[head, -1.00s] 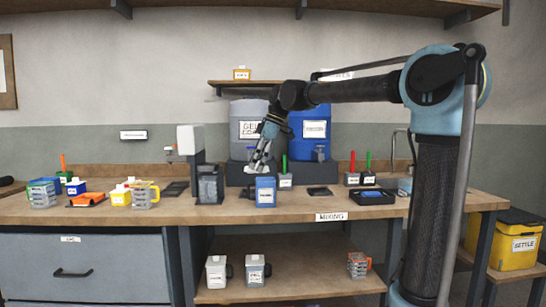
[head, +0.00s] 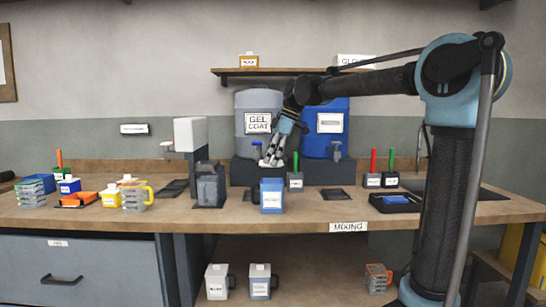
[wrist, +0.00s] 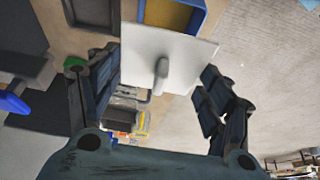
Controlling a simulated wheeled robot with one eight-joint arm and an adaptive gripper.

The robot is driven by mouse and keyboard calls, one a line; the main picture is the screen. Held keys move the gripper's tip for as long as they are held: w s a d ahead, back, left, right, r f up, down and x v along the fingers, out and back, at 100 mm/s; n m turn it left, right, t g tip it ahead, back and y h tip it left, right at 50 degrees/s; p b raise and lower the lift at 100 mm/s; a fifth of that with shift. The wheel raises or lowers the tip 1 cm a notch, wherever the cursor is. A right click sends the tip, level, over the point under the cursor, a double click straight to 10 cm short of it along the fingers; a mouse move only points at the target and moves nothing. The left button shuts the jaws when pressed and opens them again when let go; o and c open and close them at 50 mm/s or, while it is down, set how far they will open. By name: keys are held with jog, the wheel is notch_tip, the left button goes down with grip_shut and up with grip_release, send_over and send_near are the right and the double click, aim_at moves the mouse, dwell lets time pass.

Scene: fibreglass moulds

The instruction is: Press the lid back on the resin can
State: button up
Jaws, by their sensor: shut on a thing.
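The resin can (head: 271,197) is a blue, square can with a white label, standing upright near the table's front edge. In the wrist view its open top shows a blue rim (wrist: 197,20) around amber contents. My gripper (head: 272,158) is above the can in the head view, fingers pointing down. It is shut on the lid, a white square plate (wrist: 137,55) with a grey knob between my fingers (wrist: 160,88). The lid is apart from the can and hides part of its opening. In the head view the lid is small and hard to make out.
Behind stand a GEL COAT drum (head: 258,103) and a blue drum (head: 327,145). A green-handled pot (head: 295,182) is close behind right. The table front (head: 310,208) right of the can is clear.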

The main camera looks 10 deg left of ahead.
jog(key=shift+f, duration=2.65)
jog(key=shift+s+d+f, duration=0.1)
dwell(0.6)
jog(key=o, duration=1)
jog(key=shift+c, duration=0.2)
jog(key=shift+o, duration=0.5)
jog(key=shift+r, duration=3.5)
